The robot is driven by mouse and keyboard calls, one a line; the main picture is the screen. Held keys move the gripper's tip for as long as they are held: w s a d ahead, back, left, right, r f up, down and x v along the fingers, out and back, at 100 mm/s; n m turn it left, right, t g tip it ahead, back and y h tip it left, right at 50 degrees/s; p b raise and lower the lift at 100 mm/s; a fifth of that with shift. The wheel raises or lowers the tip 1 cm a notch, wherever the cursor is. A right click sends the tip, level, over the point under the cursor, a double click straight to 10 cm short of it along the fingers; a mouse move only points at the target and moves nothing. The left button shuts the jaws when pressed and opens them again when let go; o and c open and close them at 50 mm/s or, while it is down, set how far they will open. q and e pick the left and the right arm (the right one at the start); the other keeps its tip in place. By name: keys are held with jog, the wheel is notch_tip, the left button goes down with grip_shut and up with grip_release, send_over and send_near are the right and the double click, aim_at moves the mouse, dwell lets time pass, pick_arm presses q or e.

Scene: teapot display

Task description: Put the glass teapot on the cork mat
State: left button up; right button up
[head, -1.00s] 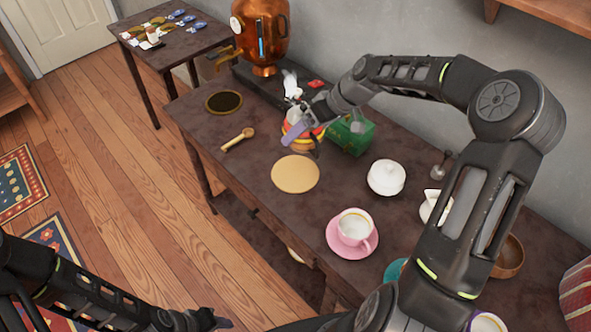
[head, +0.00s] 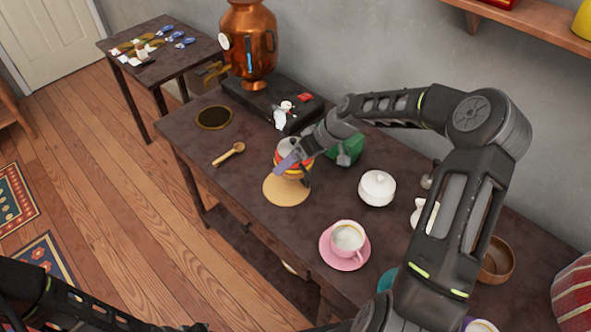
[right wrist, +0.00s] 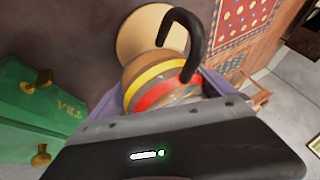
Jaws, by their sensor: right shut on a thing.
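The glass teapot (head: 306,161) has red and yellow bands and, in the right wrist view (right wrist: 150,85), a black curved handle. My right gripper (head: 290,166) is shut on it; the wrist view shows the fingers (right wrist: 158,95) at its sides. The round tan cork mat (head: 286,192) lies flat on the table. In the head view the teapot overlaps the mat's far edge; I cannot tell its height above it. The wrist view shows the mat (right wrist: 138,38) beyond the teapot, partly hidden by it. My left gripper (head: 192,328) is barely in view at the bottom edge.
A green box (head: 348,150) stands right behind the teapot. A wooden spoon (head: 228,154) and a dark round mat (head: 214,117) lie left. A copper samovar (head: 249,45) stands behind.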

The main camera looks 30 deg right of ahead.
jog(key=shift+f+p, duration=0.3)
jog(key=shift+f, duration=1.4)
jog(key=shift+f, duration=0.1)
jog(key=o, duration=1.7)
jog(key=shift+f, duration=0.1)
jog(key=b+v, duration=0.1)
jog(key=v, duration=1.1)
